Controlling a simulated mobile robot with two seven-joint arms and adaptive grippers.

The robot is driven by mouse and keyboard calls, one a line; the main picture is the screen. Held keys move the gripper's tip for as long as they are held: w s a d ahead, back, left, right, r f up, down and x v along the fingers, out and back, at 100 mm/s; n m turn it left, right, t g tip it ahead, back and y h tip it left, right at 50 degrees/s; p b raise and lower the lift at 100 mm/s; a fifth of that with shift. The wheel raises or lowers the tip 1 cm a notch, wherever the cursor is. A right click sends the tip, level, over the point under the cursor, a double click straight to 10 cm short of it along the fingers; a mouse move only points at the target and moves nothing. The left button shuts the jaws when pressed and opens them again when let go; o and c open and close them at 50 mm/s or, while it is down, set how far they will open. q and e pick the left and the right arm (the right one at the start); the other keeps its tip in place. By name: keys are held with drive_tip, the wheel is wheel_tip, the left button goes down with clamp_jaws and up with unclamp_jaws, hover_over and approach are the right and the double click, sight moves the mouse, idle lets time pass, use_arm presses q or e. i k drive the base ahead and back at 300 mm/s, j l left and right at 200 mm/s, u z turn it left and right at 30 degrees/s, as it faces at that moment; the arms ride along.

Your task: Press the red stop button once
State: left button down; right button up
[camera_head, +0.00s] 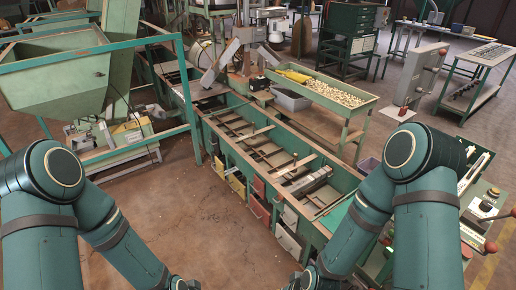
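I cannot pick out the red stop button with certainty. Small red round knobs (490,247) show on the machine at the lower right, beside a pale box with a dark top (484,205); these look like lever ends. A grey upright control post (418,73) at the right back carries small knobs too small to tell apart. My two arms come in from the left and right and run down to the bottom edge. Their wrists are cut off there, so neither gripper's fingers show. No contact with any button is visible.
A long green workbench with slotted trays (262,146) runs through the middle. A green hopper (62,75) in a frame stands at the left. A raised tray of nuts (335,92) is behind the bench. Bare floor (190,215) lies in front at the left.

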sight(386, 243)
drive_tip(key=z, duration=1.7)
